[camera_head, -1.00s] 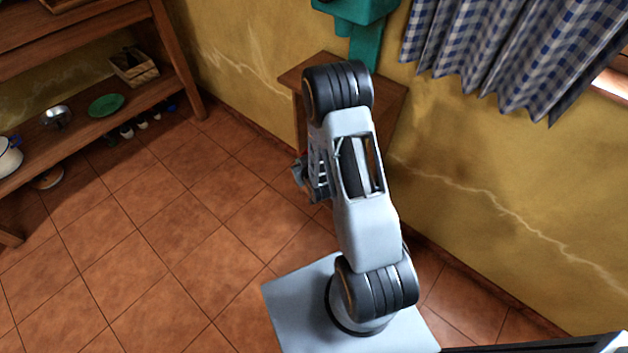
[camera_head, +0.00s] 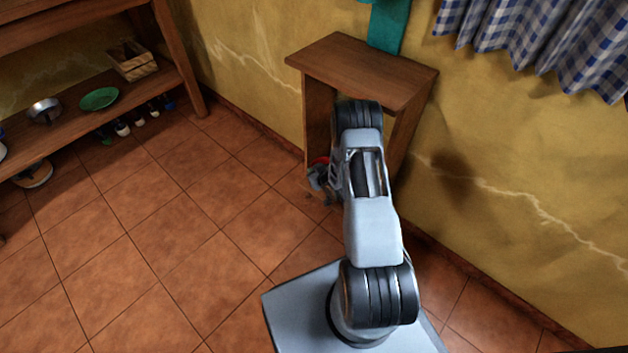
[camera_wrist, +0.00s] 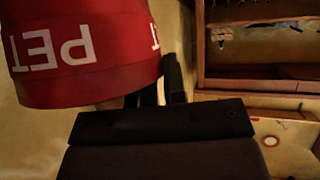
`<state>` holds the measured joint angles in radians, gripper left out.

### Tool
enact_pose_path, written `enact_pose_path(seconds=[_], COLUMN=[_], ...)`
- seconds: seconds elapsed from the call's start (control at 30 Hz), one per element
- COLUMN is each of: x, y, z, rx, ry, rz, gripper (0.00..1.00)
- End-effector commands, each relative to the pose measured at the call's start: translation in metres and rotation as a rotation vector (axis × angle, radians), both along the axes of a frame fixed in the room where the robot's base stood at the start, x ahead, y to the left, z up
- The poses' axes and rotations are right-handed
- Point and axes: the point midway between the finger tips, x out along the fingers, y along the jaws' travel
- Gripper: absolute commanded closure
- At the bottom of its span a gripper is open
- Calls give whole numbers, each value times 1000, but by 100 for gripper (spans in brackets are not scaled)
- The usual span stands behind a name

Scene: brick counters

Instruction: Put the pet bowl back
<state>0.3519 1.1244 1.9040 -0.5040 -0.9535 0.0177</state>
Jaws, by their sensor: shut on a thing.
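The pet bowl (camera_wrist: 85,50) is red with white "PET" lettering, which reads upside down in the wrist view. It fills the upper left of that view, held at the dark fingers of my gripper (camera_wrist: 172,90). In the head view my gripper (camera_head: 322,178) is low, in front of the open side of a small wooden cabinet (camera_head: 362,66). A small bit of red (camera_head: 320,160) shows there; most of the bowl is hidden by my arm. My gripper is shut on the bowl.
A wooden shelf unit (camera_head: 60,125) stands at the left, holding a green plate (camera_head: 99,98), a metal bowl (camera_head: 44,110) and a wooden crate (camera_head: 131,60). Several bottles stand beneath its shelf. Tiled floor (camera_head: 150,235) between is clear. A checked curtain (camera_head: 540,40) hangs at the right.

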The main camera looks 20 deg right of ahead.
Motion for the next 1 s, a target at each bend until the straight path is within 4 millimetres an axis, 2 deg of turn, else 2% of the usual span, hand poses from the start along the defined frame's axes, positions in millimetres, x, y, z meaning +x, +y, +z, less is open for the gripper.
enact_pose_path(seconds=[0.03, 0.23, 0.53, 0.73, 0.97, 1.0], x=[7, 23, 31, 31, 31, 30], y=[-3, -8, -12, -12, -12, -12], z=[-12, -29, -40, -69, -69, -70], rx=[-1, -1, 0, 0, 0, 1], ry=[-4, -4, -3, -2, -2, 0], rz=[1, 2, 3, 3, 2, 2], gripper=[100, 100, 100, 100, 100, 86])
